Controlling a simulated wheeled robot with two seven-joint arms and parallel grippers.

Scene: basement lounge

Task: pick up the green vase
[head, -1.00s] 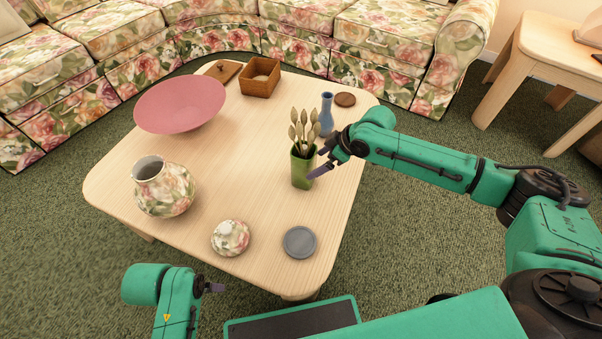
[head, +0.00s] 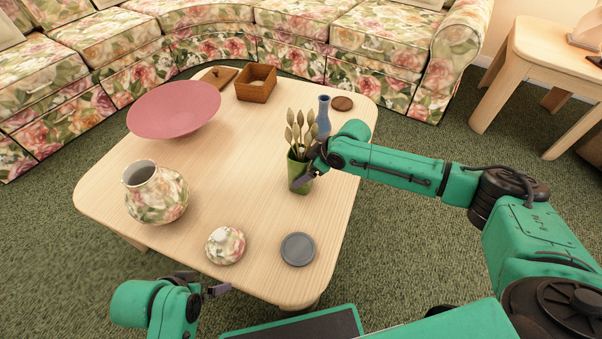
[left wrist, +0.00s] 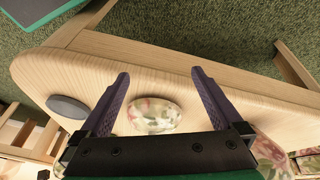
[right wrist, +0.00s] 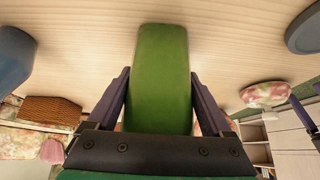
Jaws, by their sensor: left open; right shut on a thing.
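The green vase (head: 298,178) stands on the wooden table, with pale green leaf-shaped stems rising from it. It looks slightly tilted in the head view. My right gripper (head: 306,176) is shut on the vase from the right side. In the right wrist view the vase (right wrist: 162,80) fills the space between the two fingers of the right gripper (right wrist: 162,100). Whether its base touches the table is hard to tell. My left gripper (head: 216,284) is open and empty at the table's front left edge; its spread fingers show in the left wrist view (left wrist: 160,90).
A blue vase (head: 323,116) stands just behind the green one. The table's centre is clear.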

